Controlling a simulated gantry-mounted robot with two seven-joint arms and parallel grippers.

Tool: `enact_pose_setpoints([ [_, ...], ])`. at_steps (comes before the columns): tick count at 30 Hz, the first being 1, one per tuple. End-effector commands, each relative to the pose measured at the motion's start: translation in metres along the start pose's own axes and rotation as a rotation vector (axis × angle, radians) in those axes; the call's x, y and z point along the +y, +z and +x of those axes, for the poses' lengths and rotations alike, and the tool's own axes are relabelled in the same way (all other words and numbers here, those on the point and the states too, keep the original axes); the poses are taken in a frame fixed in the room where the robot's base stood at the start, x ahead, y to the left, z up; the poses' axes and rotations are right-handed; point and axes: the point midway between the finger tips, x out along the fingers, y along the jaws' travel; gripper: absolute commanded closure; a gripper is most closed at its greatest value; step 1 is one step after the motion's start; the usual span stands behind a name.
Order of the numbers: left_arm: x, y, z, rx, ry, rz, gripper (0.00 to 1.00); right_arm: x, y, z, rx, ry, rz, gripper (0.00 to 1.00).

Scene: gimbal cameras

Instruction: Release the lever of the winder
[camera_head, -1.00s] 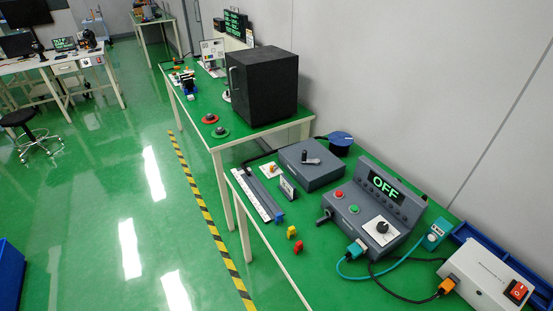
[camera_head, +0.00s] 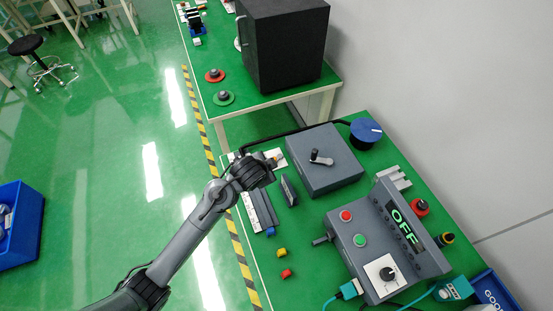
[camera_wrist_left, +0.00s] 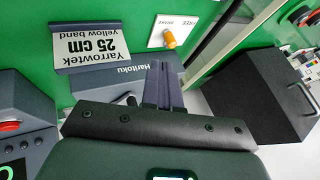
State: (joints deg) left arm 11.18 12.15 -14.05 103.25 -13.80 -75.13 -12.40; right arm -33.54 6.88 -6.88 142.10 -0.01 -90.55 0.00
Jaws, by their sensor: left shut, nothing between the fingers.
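A white plate with an orange-knobbed lever (camera_wrist_left: 169,38) lies on the green bench in the left wrist view; its print reads FREE and BRAKE. In the head view the orange knob (camera_head: 278,158) shows just beyond my left gripper (camera_head: 266,166). My left gripper (camera_wrist_left: 163,75) is shut and empty in the wrist view, its fingertips close to the knob. I cannot tell whether they touch it. A grey box with a dark handle on top (camera_head: 321,159) stands right of the gripper. The frames do not show clearly which part is the winder.
A sign reading 25 cm (camera_wrist_left: 90,47) stands beside the plate. The control box (camera_head: 388,240) displays OFF. The black cabinet (camera_head: 283,45) is on the far table. Small yellow (camera_head: 281,252) and red (camera_head: 286,273) pieces lie near the front edge.

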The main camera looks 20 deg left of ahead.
Motion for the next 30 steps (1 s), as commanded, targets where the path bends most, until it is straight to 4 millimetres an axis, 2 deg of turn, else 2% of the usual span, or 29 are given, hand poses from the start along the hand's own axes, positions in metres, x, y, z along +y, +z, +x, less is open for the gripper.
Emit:
enact_pose_setpoints([
  [5,0.0,0.0,0.001,0.0,0.0,-0.001,1.0,0.0,0.001,0.0,-0.001,0.0,-0.001,0.57],
  [10,0.0,0.001,0.01,-0.001,0.0,-0.002,1.0,0.0,0.0,0.003,0.002,0.0,-0.001,0.57],
  [24,0.001,0.001,0.078,-0.001,0.0,-0.002,1.0,-0.001,0.005,0.021,0.005,0.001,-0.001,0.57],
  [30,0.0,0.001,0.095,-0.001,0.0,-0.003,1.0,-0.001,0.006,0.025,0.005,0.001,0.0,0.57],
])
